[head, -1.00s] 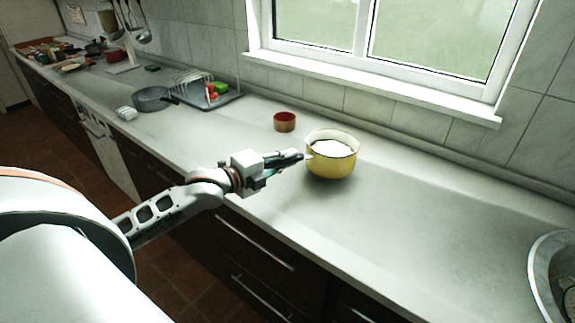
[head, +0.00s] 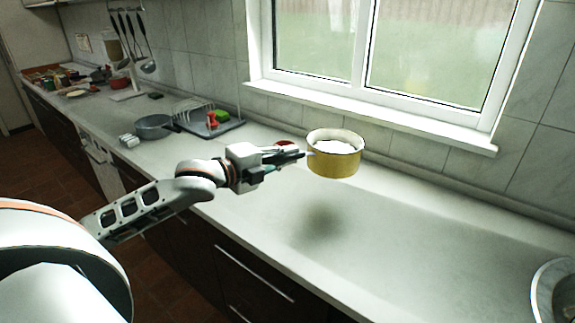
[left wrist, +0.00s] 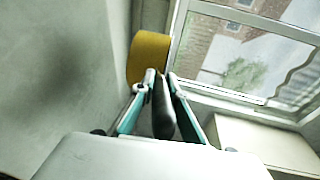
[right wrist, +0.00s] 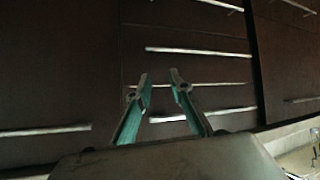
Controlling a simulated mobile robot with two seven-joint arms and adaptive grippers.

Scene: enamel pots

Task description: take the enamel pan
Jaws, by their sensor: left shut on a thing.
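The yellow enamel pan (head: 335,164), white inside with a dark rim, hangs upright above the counter, its shadow on the surface below. My left gripper (head: 298,154) is at the pan's left side, shut on its handle. In the left wrist view the pan (left wrist: 148,57) shows beyond the fingertips, and its dark handle (left wrist: 163,112) runs between the fingers of the left gripper (left wrist: 161,76). My right gripper (right wrist: 160,75) shows only in the right wrist view; its fingers are apart with nothing between them, facing dark drawer fronts.
A red pot (head: 285,144) stands behind my left gripper, partly hidden. A grey pan (head: 154,127) and a dish rack (head: 205,120) stand farther left. A sink (head: 553,290) is at the right edge. The window (head: 385,60) is behind; the counter's middle right is clear.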

